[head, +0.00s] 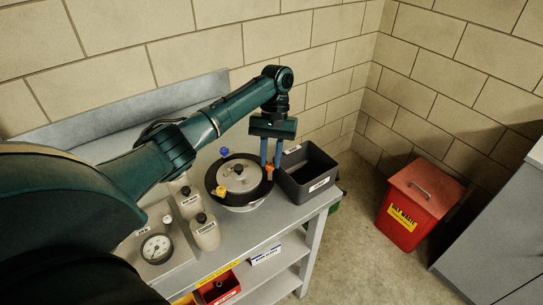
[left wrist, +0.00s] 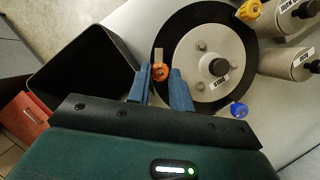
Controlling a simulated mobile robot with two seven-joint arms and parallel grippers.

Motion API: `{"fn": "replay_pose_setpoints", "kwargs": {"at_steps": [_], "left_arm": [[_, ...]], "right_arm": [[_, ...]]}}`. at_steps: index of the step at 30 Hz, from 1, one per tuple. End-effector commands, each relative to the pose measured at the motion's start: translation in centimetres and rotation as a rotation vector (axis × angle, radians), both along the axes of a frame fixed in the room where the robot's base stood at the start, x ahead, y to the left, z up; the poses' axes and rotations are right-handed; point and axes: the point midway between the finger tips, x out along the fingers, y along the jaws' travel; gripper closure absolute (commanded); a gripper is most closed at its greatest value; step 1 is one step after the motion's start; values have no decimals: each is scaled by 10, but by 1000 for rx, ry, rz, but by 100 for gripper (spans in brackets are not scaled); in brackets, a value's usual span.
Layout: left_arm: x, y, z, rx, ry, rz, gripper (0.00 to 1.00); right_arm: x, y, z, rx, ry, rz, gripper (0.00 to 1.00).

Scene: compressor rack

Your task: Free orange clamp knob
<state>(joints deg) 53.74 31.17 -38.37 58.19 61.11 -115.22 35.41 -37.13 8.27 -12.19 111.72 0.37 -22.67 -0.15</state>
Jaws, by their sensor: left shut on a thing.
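The orange clamp knob (head: 270,170) sits on the right rim of the round pot, beside the black bin. My left gripper (left wrist: 160,74) reaches down from above with a finger on each side of the orange knob (left wrist: 160,69) and is shut on it. The pot has a black rim ring (head: 213,177) and a grey lid (head: 238,177) with a black centre knob. A yellow knob (head: 220,191) and a blue knob (head: 224,152) also stand at the rim. My right gripper is not in view.
An open, dark bin (head: 307,188) stands right of the pot on the grey bench. Several labelled bottles (head: 205,235) and a gauge (head: 156,247) are to the left. A red waste bin (head: 408,205) stands on the floor at right.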

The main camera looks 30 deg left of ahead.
Motion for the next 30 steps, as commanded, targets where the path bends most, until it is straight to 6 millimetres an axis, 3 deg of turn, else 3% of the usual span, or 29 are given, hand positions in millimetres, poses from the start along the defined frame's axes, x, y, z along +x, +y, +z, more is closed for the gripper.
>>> {"fn": "replay_pose_setpoints", "kwargs": {"at_steps": [23, 24, 30], "left_arm": [[2, 2, 2, 1, -10, 103, 100], [2, 2, 2, 1, -10, 103, 76], [1, 2, 1, 1, -7, 100, 60]], "right_arm": [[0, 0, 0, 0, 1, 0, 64], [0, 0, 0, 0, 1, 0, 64], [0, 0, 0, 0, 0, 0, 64]]}}
